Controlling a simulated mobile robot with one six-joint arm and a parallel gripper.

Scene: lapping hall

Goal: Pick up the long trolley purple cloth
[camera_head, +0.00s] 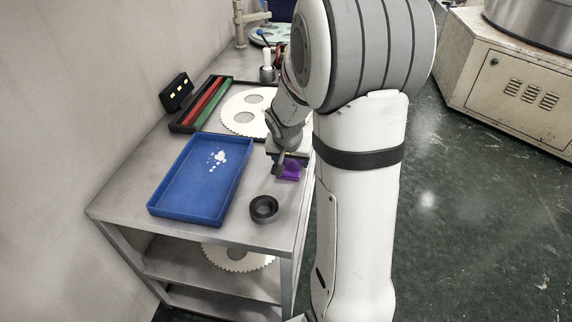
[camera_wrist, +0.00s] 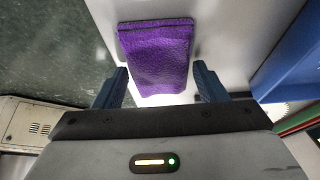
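The purple cloth (camera_head: 291,169) lies on the top of the long trolley (camera_head: 121,202), near its right edge. In the wrist view the cloth (camera_wrist: 157,54) is a folded rectangle on the pale trolley top. My gripper (camera_head: 281,166) is over the cloth in the head view and partly hides it. In the wrist view my gripper (camera_wrist: 160,84) is open, with one finger on each side of the cloth's near end. I see a gap between each finger and the cloth. I cannot tell how far the fingertips are above the trolley top.
A blue tray (camera_head: 152,203) with white bits stands left of the cloth. A black ring (camera_head: 263,209) lies in front of it. Behind are a white toothed disc (camera_head: 241,122) and a dark rack (camera_head: 186,127) with red and green bars. A beige cabinet (camera_head: 511,87) stands across the floor.

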